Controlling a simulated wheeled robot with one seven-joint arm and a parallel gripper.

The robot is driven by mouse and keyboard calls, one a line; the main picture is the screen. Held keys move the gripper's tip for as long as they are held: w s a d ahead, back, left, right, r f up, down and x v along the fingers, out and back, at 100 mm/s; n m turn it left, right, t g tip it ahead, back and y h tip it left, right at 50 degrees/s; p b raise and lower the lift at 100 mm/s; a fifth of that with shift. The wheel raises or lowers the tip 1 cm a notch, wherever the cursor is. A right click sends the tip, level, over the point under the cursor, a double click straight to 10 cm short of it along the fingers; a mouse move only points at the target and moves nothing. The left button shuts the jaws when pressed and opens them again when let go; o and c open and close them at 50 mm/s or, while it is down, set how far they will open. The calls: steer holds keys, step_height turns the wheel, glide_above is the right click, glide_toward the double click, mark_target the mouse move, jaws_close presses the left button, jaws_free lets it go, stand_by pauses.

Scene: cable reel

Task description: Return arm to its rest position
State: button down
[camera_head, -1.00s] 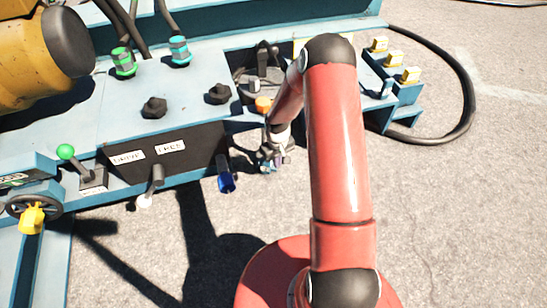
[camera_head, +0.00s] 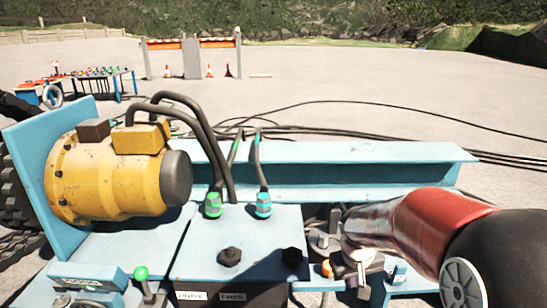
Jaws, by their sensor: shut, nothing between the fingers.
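My red arm (camera_head: 425,225) reaches in from the lower right corner toward the middle of the blue machine frame. Its pale metallic wrist (camera_head: 365,245) is over the right part of the frame. My gripper (camera_head: 364,288) is small, points down below the wrist and is shut with nothing in it. The arm's base is out of view.
A yellow motor (camera_head: 105,180) stands at the left. Green (camera_head: 213,204) and cyan (camera_head: 263,205) cable connectors rise from the blue deck (camera_head: 240,226), beside two black knobs. A green-topped lever (camera_head: 141,273) stands at the lower left. A blue beam (camera_head: 350,152) runs behind; open ground lies beyond.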

steer(key=s+a+r+m+t+y+p, duration=0.1)
steer(key=s+a+r+t+p, duration=0.2)
steer(key=s+r, duration=1.3)
steer(key=s+p, duration=0.1)
steer(key=s, duration=0.2)
steer(key=shift+a+r+y, duration=0.15)
steer(key=shift+a+y, duration=0.15)
steer(key=shift+a, duration=0.05)
steer(key=shift+d, duration=0.1)
